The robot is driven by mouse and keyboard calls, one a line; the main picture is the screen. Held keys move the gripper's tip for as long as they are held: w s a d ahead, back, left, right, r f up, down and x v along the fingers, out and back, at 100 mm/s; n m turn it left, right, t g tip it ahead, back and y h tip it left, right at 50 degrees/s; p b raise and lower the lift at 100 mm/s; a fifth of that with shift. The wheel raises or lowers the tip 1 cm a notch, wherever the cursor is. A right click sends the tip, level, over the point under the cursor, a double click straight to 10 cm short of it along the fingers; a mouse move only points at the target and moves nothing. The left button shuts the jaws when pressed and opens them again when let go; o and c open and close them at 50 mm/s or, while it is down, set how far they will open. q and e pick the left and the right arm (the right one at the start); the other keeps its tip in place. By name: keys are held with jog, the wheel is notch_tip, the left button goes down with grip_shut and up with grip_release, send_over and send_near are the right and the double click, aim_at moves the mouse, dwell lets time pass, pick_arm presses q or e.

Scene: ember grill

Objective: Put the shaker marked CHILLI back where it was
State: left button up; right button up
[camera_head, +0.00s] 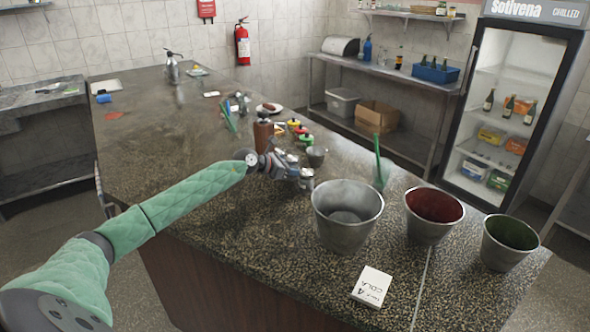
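My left arm comes in from the left across the stone counter (180,130). Its gripper (303,180) is low over the counter, short of the large steel bucket. The fingers are small and partly hidden by the hand, so I cannot tell whether they are open or hold something. No CHILLI marking is readable. A brown bottle-like container (263,134) with a dark top stands just behind my wrist. Several small things with yellow, red and green tops (301,130) are behind the gripper; whether one is the CHILLI shaker I cannot tell. My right gripper is out of view.
A small metal cup (316,156) stands close behind the gripper. To the right are a glass with a green straw (380,172), a steel bucket (346,228), a red-lined bucket (433,222) and a green-lined one (508,246). A white card (372,286) lies in front.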

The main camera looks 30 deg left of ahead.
pick_arm(q)
jog(key=shift+f, duration=0.45)
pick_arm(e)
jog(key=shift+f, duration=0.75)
pick_arm(q)
jog(key=shift+f, duration=0.15)
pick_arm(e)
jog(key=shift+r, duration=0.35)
pick_arm(q)
jog(key=o, duration=0.8)
jog(key=shift+o, duration=0.2)
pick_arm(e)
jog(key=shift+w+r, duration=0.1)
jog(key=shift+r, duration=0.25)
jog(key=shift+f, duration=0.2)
